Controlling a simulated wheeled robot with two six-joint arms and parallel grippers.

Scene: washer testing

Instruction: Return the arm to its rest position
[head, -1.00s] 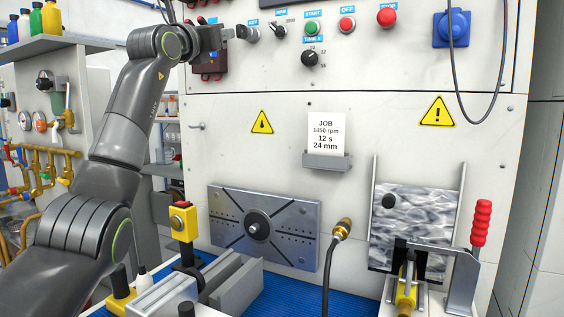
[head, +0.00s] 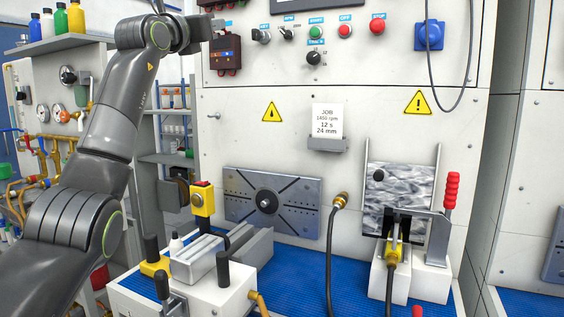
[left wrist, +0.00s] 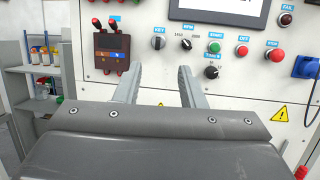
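My left arm comes in from the left of the head view, bent up at the elbow, with its forearm reaching toward the top. My left gripper (head: 205,30) is raised in front of the control panel, left of the key switch (head: 261,36) and apart from it. In the left wrist view my left gripper's two fingers (left wrist: 158,82) stand well apart with nothing between them. The key switch (left wrist: 158,42) and RPM knob (left wrist: 187,44) show beyond the fingers. My right arm and gripper are not in view.
A test plate (head: 290,190) leans against the white cabinet. A red-handled clamp (head: 451,195) stands at right, and a yellow button box (head: 202,200) near my left arm. A brass-tipped hose (head: 332,240) rises from the blue mat (head: 350,270). Shelves with bottles (head: 60,42) are behind my arm.

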